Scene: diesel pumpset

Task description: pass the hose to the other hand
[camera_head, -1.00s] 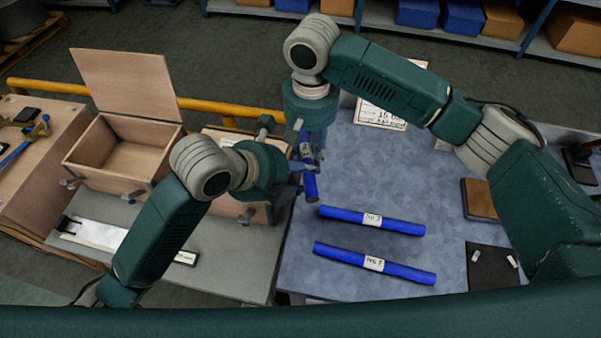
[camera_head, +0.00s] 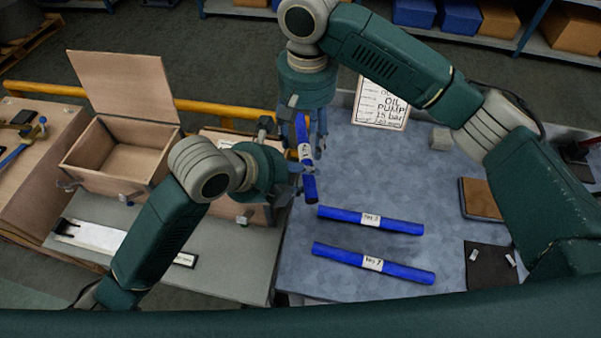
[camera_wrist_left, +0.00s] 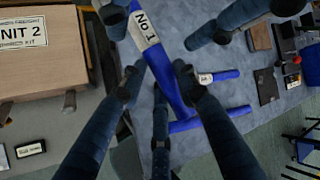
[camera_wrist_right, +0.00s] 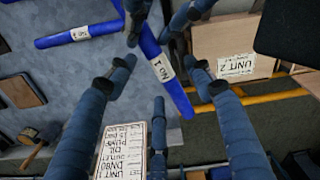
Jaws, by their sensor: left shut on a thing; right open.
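The blue hose with a white "No 1" label (camera_head: 302,128) is upright and slightly tilted above the left edge of the blue-grey bench top. My left gripper (camera_head: 299,178) is shut on its lower part. My right gripper (camera_head: 312,142) is at the upper part, open, with its fingers apart around or beside the hose. In the left wrist view the hose (camera_wrist_left: 170,80) runs between the fingers, label toward the top. In the right wrist view the hose (camera_wrist_right: 178,92) crosses between the spread fingers. Exact finger contact is partly hidden.
Two more labelled blue hoses, an upper one (camera_head: 400,226) and a lower one (camera_head: 335,254), lie on the bench (camera_head: 400,180). An oil pump sign (camera_head: 381,104) stands behind. An open wooden box (camera_head: 120,150) is at left. A brown-topped block (camera_head: 480,198) and dark mat (camera_head: 485,270) are at right.

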